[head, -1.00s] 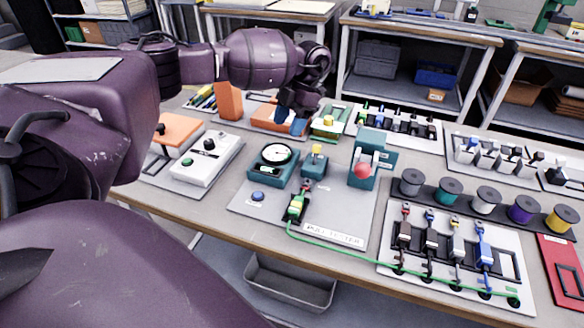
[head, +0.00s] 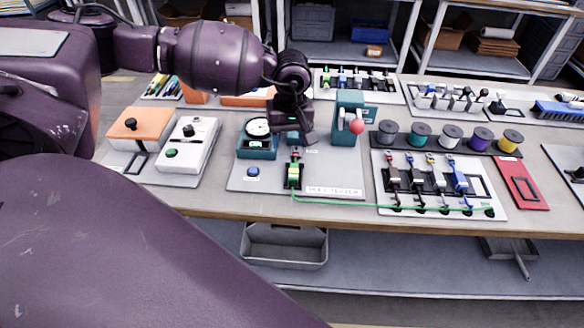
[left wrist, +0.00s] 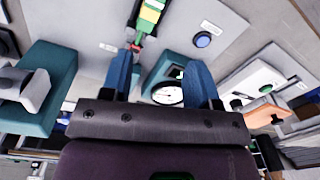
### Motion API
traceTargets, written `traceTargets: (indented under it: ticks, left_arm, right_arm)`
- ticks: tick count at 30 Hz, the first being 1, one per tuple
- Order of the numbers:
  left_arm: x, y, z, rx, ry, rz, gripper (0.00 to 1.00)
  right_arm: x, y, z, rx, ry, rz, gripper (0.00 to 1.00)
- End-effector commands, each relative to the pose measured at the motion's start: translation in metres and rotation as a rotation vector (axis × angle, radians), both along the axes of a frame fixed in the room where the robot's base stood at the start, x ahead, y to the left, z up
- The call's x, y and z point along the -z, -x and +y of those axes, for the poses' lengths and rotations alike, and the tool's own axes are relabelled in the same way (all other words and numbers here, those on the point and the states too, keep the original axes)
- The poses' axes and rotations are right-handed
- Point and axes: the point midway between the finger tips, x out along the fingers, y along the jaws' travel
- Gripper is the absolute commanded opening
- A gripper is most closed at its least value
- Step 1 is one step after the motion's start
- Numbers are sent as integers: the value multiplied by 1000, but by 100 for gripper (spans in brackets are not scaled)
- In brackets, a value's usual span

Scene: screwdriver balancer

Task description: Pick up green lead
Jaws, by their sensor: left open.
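The green lead (head: 294,173) has a green and yellow connector lying on the grey pull tester plate (head: 255,185). Its thin green cable runs right along the plate's front to the rack of leads (head: 440,205). In the left wrist view the connector (left wrist: 150,14) shows at the top, beyond the left finger, with a red tip toward me. My left gripper (head: 301,138) is open above the tester, behind the connector and apart from it. Its two blue fingers (left wrist: 160,62) show nothing held. My right gripper is not in view.
A round dial gauge (head: 257,128) and a teal press with a red ball (head: 356,127) flank my left gripper. A blue button (head: 253,172) is left of the connector. Several wire spools (head: 450,134) stand to the right. A grey bin (head: 285,245) is below the table edge.

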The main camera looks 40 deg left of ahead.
Motion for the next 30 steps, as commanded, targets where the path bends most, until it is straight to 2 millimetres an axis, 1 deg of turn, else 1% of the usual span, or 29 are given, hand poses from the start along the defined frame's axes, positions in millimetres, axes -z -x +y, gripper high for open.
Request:
traceTargets:
  ticks: [1, 3, 6, 9, 14, 22, 30]
  left_arm:
    - [0, -2, -2, 67, 11, -11, 55]
    - [0, -4, -3, 148, 23, -22, 55]
    - [0, -5, -4, 227, 30, -28, 55]
    - [1, -5, -4, 263, 31, -27, 55]
    - [13, -5, -4, 270, 31, -23, 55]
    - [50, -6, -5, 268, 31, -23, 55]
    - [66, -7, -5, 267, 31, -24, 55]
  right_arm:
    - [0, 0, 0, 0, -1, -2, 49]
    - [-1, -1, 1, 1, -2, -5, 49]
    - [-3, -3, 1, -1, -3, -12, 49]
    - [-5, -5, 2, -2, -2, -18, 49]
    - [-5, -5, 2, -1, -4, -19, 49]
    - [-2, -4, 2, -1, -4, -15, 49]
    - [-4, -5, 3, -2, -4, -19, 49]
